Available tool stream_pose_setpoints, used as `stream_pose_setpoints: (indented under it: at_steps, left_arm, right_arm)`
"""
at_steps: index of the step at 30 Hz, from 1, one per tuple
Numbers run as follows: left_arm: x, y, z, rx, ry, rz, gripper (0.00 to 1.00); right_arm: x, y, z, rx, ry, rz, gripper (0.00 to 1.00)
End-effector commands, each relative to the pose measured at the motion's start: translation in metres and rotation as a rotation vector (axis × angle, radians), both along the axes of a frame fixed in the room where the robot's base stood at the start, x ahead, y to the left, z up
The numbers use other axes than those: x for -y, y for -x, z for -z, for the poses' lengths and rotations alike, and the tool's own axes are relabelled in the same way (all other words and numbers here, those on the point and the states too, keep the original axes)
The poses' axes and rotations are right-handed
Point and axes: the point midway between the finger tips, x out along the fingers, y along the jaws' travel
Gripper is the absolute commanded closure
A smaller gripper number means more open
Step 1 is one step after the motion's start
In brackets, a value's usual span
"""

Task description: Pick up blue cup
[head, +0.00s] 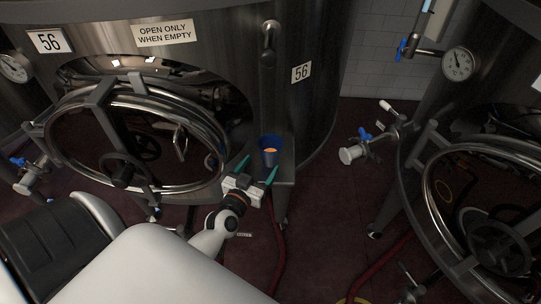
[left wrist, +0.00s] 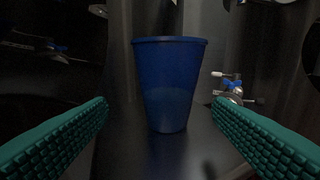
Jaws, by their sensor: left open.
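The blue cup (head: 270,153) stands upright on a small grey shelf (head: 285,174) on the front of the large steel tank. Something orange shows inside it in the head view. My left gripper (head: 257,172) is open just in front of the cup, with its green fingers pointing toward it. In the left wrist view the cup (left wrist: 169,84) is upright and roughly centred between the two green fingers (left wrist: 160,125), beyond their tips, and neither finger appears to touch it. My right gripper is not in view.
The tank (head: 225,40) with a round hatch (head: 135,140) rises behind and left of the shelf. A second tank (head: 490,120) with a gauge stands at the right. A valve (head: 362,143) juts out right of the shelf. A red hose (head: 276,250) hangs below onto the dark red floor.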

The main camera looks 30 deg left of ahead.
Motion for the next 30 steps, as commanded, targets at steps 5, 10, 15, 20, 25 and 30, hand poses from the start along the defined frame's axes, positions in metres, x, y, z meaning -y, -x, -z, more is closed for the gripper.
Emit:
stream_pose_setpoints:
  at_steps: [5, 10, 15, 20, 25, 30]
  left_arm:
    - [-0.003, -0.023, 0.000, 0.000, 0.000, 0.001, 0.25]
    - [-0.003, -0.036, -0.001, 0.001, -0.002, 0.002, 0.25]
    - [-0.001, -0.062, -0.002, 0.000, -0.002, 0.002, 0.25]
    - [-0.004, -0.077, 0.001, -0.001, -0.001, 0.002, 0.25]
    - [-0.004, -0.079, 0.001, -0.002, -0.002, 0.002, 0.25]
    - [-0.004, -0.079, 0.001, -0.001, -0.002, 0.002, 0.40]
  right_arm:
    - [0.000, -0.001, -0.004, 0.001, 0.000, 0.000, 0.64]
    - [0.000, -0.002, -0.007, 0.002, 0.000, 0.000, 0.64]
    - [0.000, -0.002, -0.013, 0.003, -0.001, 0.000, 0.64]
    - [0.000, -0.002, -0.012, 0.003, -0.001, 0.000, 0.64]
    - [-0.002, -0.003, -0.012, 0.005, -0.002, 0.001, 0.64]
    - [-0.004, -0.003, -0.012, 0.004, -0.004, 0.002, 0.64]
